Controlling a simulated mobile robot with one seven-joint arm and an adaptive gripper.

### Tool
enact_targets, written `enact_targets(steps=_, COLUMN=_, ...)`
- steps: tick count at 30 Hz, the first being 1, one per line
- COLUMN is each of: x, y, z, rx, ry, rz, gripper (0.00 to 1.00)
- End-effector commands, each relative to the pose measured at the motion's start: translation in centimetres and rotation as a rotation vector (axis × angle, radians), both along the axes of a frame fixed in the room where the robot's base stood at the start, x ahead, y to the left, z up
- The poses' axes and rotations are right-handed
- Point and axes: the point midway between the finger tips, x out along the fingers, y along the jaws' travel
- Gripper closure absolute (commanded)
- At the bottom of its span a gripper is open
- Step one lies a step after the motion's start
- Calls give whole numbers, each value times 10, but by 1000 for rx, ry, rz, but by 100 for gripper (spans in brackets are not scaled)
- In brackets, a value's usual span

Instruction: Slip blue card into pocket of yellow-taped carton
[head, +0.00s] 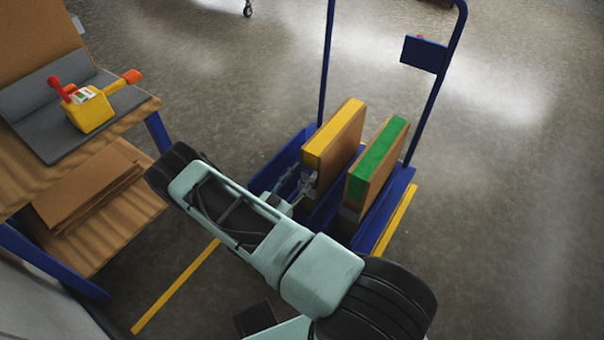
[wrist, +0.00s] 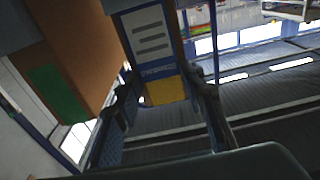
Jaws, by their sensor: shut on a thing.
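The yellow-taped carton (head: 337,138) stands upright in a blue cart, a yellow strip along its top. My gripper (head: 304,184) is at its near narrow face. In the wrist view my gripper (wrist: 163,82) is shut on the blue card (wrist: 157,70), its fingers at the card's two sides. The card has a pale panel with grey bars and lies before the carton's brown face, with yellow tape (wrist: 165,92) beyond its near edge. The card's far end meets a grey pocket (wrist: 128,4) at the top of the picture; I cannot tell how far it is inside.
A green-taped carton (head: 377,160) stands just right, with a gap between; it also shows in the wrist view (wrist: 62,92). The blue cart (head: 384,207) has tall posts behind. A wooden bench (head: 125,122) at left holds a yellow tape dispenser (head: 90,112).

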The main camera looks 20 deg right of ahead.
Motion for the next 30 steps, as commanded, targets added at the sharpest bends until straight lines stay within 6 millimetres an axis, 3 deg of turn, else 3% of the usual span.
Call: enact_targets(steps=30, x=0, y=0, z=-21, rx=0, ry=0, rz=0, gripper=73)
